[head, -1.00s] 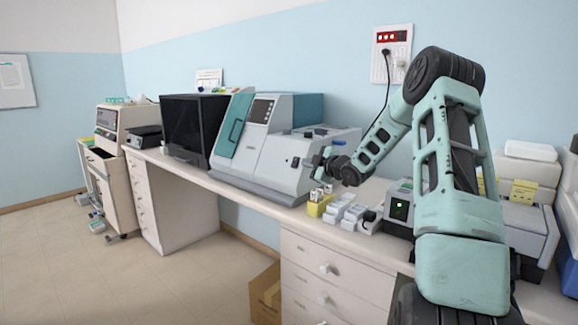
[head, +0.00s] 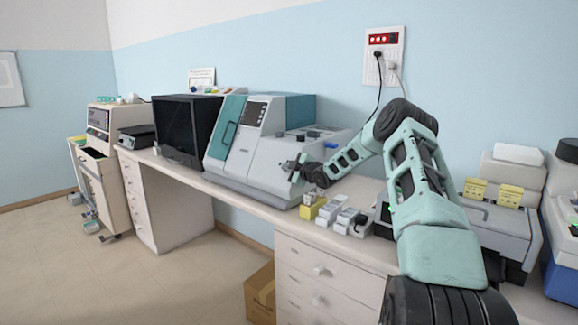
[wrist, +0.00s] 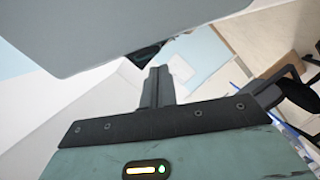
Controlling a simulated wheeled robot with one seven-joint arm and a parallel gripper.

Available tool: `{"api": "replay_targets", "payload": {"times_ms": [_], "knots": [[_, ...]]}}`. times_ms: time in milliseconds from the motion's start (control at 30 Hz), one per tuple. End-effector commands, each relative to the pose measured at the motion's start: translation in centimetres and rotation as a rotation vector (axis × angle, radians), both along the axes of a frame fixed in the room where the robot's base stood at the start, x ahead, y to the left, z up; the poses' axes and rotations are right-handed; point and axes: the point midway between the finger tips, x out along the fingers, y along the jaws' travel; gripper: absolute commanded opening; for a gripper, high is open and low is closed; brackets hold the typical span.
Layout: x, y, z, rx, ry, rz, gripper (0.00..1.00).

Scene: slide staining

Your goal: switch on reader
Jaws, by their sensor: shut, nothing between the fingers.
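A large grey and teal machine (head: 240,155), which may be the reader, stands on the long bench. It has a dark screen panel on its front and a grey end face towards me. My gripper (head: 296,169) is at that end face, shut and empty. It covers the spot where a small dark switch showed earlier, and I cannot tell whether it touches it. In the wrist view my closed fingers (wrist: 158,86) point up the picture, with a smooth grey surface (wrist: 120,30) close by above them.
A yellow block (head: 327,213) and small white boxes (head: 347,218) sit on the bench below my forearm. A black-fronted cabinet (head: 182,130) stands left of the machine. A wall socket panel (head: 384,55) with red lights hangs behind.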

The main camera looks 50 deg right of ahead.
Motion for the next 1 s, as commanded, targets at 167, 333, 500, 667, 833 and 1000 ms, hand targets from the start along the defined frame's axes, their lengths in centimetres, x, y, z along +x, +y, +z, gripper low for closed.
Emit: {"api": "replay_targets", "payload": {"times_ms": [167,333,500,667,833,1000], "knots": [[0.2,-0.7,-0.6,0.000,-0.001,0.003,0.00],[0.2,-0.9,-0.7,-0.001,-0.001,0.004,0.00],[0.1,-0.9,-0.8,-0.001,-0.001,0.003,0.00],[0.2,-1.0,-1.2,-0.015,-0.001,0.003,0.00],[0.2,-1.3,-1.7,-0.070,-0.007,0.004,0.00],[0.2,-1.4,-1.2,-0.063,-0.005,0.003,0.00]]}}
